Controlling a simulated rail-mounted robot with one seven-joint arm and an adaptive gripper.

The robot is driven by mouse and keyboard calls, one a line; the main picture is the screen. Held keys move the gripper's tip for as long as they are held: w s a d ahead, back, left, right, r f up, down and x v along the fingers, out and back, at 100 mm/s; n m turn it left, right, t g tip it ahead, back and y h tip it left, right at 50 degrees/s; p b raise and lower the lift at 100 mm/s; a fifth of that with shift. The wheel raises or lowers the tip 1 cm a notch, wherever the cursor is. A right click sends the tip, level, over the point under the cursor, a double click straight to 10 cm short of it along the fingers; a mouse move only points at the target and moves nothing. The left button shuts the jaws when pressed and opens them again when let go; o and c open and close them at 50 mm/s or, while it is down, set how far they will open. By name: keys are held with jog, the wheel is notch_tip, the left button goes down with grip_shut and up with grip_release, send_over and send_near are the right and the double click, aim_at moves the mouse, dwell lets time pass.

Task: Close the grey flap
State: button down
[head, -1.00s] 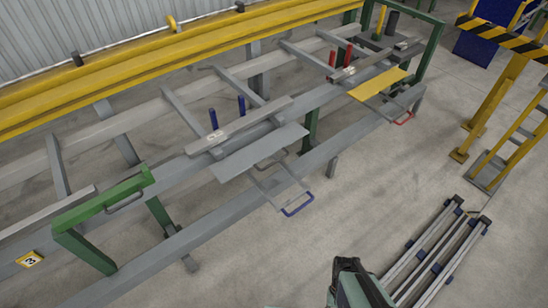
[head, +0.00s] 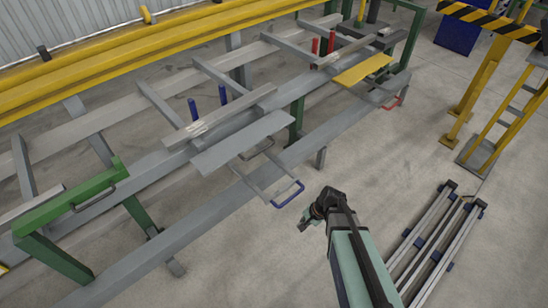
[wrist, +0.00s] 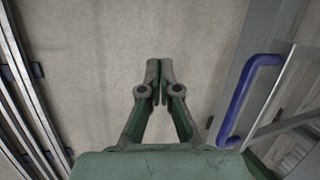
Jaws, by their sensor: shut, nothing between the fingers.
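In the wrist view, the closed fingertips (wrist: 160,68) point over bare floor. The blue handle (wrist: 245,100) shows to their right there, with a gap between.
A yellow flap (head: 363,69) with a red handle (head: 391,103) is farther along the table. A green frame with a handle (head: 75,200) stands at the left. Grey rails (head: 435,240) lie on the floor at right. Floor between is clear.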

jog(key=w+a+r+m+t+y+b, duration=0.1)
jog(key=w+a+r+m+t+y, duration=0.2)
jog(key=w+r+m, duration=0.6)
jog(key=w+a+r+m+t+y+b, duration=0.1)
jog(key=w+a+r+m+t, duration=0.3)
jog(key=w+m, duration=0.7)
jog(key=w+d+r+x, duration=0.1)
jog(key=w+x, duration=0.1)
jog(key=x, duration=0.8)
jog(key=r, duration=0.1)
jog(key=a+r, duration=0.1)
jog(key=r, duration=0.1)
jog(key=shift+r+t, duration=0.3)
jog(key=shift+d+r, duration=0.1)
